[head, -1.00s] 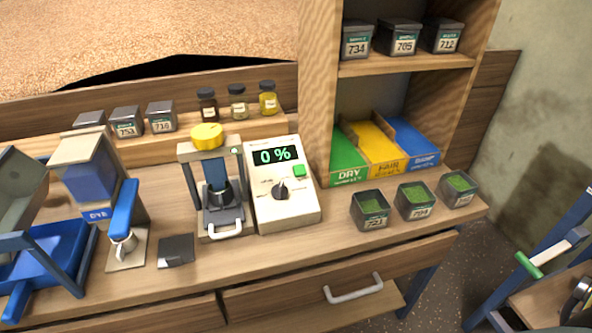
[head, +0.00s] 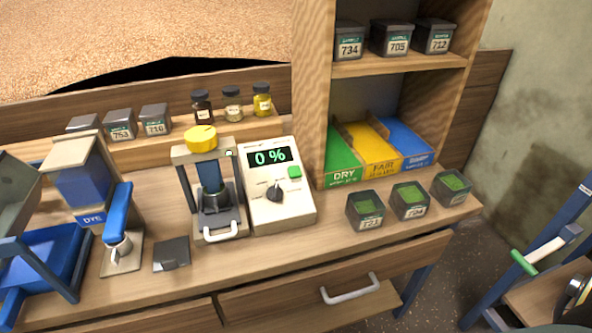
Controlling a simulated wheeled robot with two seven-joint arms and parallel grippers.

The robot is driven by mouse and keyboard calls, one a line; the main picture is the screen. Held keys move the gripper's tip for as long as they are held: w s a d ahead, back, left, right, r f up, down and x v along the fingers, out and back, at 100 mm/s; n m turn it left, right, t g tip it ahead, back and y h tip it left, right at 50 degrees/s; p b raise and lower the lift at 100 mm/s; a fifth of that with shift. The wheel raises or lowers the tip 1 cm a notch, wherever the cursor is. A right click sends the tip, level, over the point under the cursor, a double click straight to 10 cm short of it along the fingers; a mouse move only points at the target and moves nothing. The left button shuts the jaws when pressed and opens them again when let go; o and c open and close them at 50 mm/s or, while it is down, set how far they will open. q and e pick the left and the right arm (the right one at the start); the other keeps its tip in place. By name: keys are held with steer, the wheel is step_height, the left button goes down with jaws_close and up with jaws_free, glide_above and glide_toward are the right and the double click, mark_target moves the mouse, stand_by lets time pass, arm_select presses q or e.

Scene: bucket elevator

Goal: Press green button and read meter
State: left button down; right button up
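The cream meter (head: 281,208) stands on the wooden bench in the middle of the head view. A black knob (head: 275,193) is below and left of the button. Directly left of the meter stands a small press (head: 211,195) with a yellow top knob (head: 201,139) and a light handle at its base. Neither of my grippers is in view.
Three dark tins with green contents (head: 410,201) stand right of the meter. A drawer handle (head: 351,289) projects below.

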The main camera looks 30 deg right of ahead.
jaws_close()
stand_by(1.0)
